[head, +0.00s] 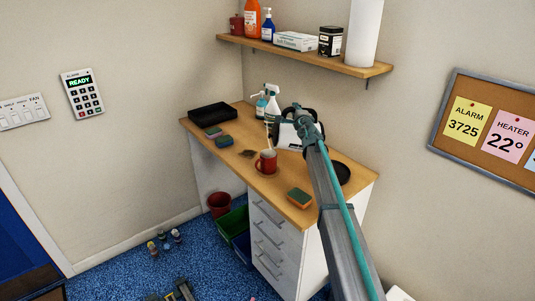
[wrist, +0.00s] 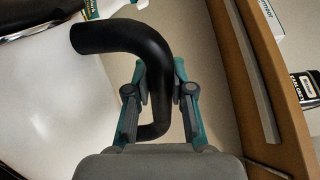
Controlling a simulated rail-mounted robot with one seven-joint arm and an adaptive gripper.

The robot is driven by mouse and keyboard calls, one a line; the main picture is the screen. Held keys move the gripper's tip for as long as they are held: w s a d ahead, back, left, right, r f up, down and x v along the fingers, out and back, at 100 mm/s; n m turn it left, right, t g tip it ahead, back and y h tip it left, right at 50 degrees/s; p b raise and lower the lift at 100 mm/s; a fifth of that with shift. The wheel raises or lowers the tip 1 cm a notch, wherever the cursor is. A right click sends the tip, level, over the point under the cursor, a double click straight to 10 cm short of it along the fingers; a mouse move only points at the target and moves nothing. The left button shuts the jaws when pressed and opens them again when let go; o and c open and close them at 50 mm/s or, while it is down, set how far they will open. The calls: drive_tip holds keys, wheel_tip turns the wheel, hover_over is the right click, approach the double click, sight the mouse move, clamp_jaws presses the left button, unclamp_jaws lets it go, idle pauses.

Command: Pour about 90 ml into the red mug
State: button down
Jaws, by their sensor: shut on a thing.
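The red mug (head: 262,166) stands upright on the wooden counter in the head view. A thin pale line (head: 268,138) runs down to its mouth and looks like a stream of liquid; the level inside is too small to tell. My gripper (head: 303,118) is above the counter, to the right of the mug. In the wrist view, my gripper (wrist: 161,88) is shut on the curved black handle (wrist: 150,38) of a white vessel (wrist: 45,105). The vessel also shows in the head view (head: 288,137), partly hidden by my arm. Its spout is hard to make out.
An orange-green sponge (head: 299,198) lies in front of my arm, a black pan (head: 342,173) behind it. Spray bottle (head: 272,103), dark sponges (head: 222,141) and a black tray (head: 212,116) are at the left and back. A wall shelf (head: 300,58) hangs above.

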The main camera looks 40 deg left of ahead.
drive_tip(key=shift+s+a+r+n+p, duration=0.3)
drive_tip(key=shift+s+a+r+p, duration=0.05)
drive_tip(key=shift+s+r, duration=0.05)
drive_tip(key=shift+s+a+r+n+p, duration=0.2)
drive_tip(key=shift+s+a+n+p, duration=0.1)
drive_tip(key=shift+s+a+p, duration=0.1)
idle(2.0)
